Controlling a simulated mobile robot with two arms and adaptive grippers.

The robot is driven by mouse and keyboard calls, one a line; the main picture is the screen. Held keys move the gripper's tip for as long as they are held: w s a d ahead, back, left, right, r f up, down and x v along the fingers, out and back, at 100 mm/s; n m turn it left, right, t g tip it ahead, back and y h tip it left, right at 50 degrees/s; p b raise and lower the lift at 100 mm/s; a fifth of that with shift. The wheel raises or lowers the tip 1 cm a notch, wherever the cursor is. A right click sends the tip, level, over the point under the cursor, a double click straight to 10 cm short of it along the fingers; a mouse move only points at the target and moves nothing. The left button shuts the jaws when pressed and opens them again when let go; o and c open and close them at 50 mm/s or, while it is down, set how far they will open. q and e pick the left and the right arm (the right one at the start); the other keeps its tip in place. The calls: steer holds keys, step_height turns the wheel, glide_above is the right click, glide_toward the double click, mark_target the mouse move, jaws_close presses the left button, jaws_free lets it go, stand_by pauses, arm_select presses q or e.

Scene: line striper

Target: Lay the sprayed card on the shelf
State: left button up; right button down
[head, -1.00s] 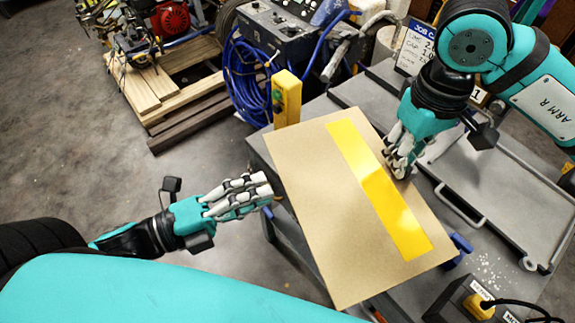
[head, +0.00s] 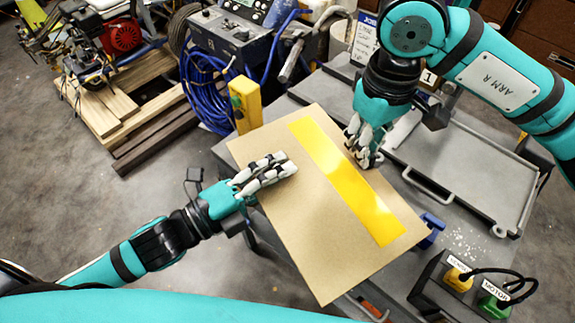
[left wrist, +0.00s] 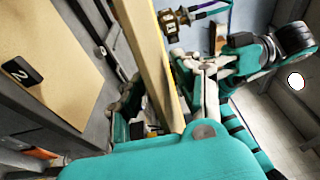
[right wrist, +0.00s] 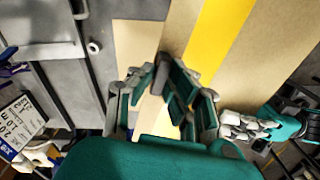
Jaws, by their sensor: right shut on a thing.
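The sprayed card (head: 300,230) is a tan board with a yellow stripe (head: 345,180), held tilted above the grey cart. My right gripper (head: 364,150) is shut on its upper right edge; the right wrist view shows the card (right wrist: 265,60) between its fingers. My left gripper (head: 276,172) is at the card's left edge. In the left wrist view its fingers stand on both sides of the card's edge (left wrist: 150,55), looking open. A grey cart surface (head: 470,165) with a raised rim lies at the right. I cannot tell which surface is the shelf.
A tan board with a black "2" tag (left wrist: 22,72) lies on a grey surface in the left wrist view. A yellow post (head: 246,105) stands behind the card. A switch box (head: 465,285) with plugs is at the lower right. A job card (head: 365,40) stands at the back.

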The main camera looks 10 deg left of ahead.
arm_select(q)
steer(key=shift+x, duration=1)
steer(key=shift+c, duration=0.2)
jaws_close()
arm_select(e)
steer(key=c, duration=1.2)
jaws_free()
